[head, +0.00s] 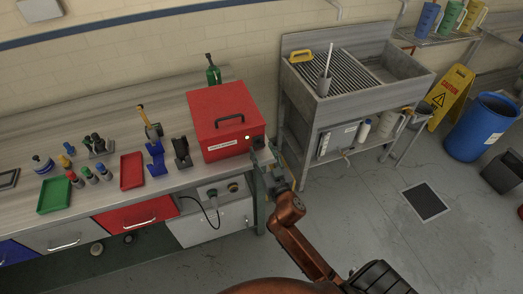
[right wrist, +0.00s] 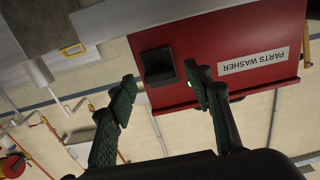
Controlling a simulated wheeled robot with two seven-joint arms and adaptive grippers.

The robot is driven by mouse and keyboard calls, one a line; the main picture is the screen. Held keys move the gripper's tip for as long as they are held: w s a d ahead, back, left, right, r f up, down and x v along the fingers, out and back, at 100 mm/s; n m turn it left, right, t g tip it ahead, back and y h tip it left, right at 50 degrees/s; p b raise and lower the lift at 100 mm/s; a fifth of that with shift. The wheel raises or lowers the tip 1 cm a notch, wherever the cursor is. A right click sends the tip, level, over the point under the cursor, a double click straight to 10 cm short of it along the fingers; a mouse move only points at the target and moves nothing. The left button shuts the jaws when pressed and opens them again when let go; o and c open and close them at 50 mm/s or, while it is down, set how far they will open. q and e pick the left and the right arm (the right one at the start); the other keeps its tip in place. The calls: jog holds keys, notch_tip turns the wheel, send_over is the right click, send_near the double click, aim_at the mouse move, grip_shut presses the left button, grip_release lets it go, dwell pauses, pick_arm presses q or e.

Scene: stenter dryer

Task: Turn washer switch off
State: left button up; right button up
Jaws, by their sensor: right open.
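A black switch block (right wrist: 158,66) sits on that front beside the label. A small lit green spot (right wrist: 188,84) shows near it, partly by a finger. My right gripper (right wrist: 160,84) is open and empty, its fingers spread on either side of the block's position; contact cannot be told. It also shows in the head view (head: 258,146), close to the washer's front right corner. My left gripper is out of view.
The workbench (head: 75,200) holds a green tray, a red tray (head: 131,170), bottles and tool stands left of the washer. A steel sink (head: 350,90) stands right of the bench. A blue barrel (head: 482,127) and yellow sign (head: 450,97) stand farther right.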

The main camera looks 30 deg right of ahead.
jog(key=shift+w+d, duration=0.15)
jog(key=shift+w, duration=0.25)
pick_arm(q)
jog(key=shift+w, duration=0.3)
pick_arm(e)
jog(key=shift+c, duration=0.2)
jog(key=c, duration=1.1)
